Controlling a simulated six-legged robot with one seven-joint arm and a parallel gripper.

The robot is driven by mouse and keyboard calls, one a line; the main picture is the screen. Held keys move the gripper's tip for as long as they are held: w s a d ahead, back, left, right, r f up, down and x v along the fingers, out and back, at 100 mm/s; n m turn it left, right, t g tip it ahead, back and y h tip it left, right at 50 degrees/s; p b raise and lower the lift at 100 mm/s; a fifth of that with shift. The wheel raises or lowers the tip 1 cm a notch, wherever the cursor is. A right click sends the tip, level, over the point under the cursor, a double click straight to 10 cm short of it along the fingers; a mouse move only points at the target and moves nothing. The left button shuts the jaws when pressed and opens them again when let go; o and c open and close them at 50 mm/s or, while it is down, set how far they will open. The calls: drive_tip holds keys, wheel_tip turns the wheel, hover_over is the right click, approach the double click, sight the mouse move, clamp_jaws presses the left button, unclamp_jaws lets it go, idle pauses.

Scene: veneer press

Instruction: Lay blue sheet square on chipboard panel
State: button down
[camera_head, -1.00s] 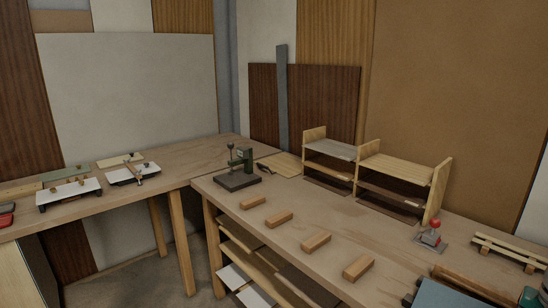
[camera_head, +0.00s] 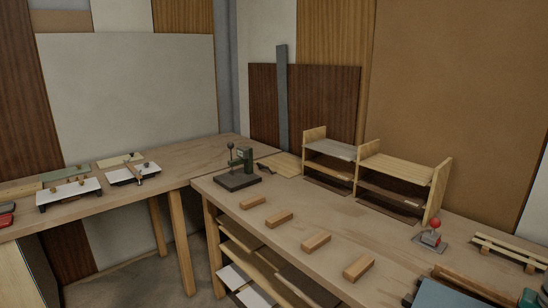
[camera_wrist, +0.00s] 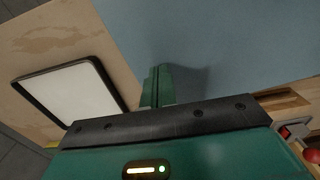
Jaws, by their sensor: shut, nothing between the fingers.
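The blue sheet (camera_wrist: 225,45) fills the upper part of the wrist view, flat below my gripper. Part of it shows at the bottom right of the head view (camera_head: 440,294), cut off by the picture edge. My gripper (camera_wrist: 158,72) is shut and empty, its green fingers over the near left part of the sheet. A soft shadow lies on the sheet beside the fingers; I cannot tell whether they touch it. I cannot make out the chipboard panel for sure in either view.
A dark-rimmed tray with a white inside (camera_wrist: 72,92) lies left of the sheet. A wooden rail (camera_head: 490,288) runs beside the sheet. A red-knobbed device (camera_head: 432,235), wooden blocks (camera_head: 316,242) and a shelf rack (camera_head: 405,170) stand on the bench. Clear bench lies between them.

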drive_tip(key=shift+f, duration=0.85)
drive_tip(key=shift+s+a, duration=0.5)
drive_tip(key=shift+s, duration=0.05)
idle(0.4)
drive_tip(key=shift+r, duration=0.15)
wheel_tip(320, 180, up, 7)
drive_tip(key=shift+f, duration=0.15)
idle(0.7)
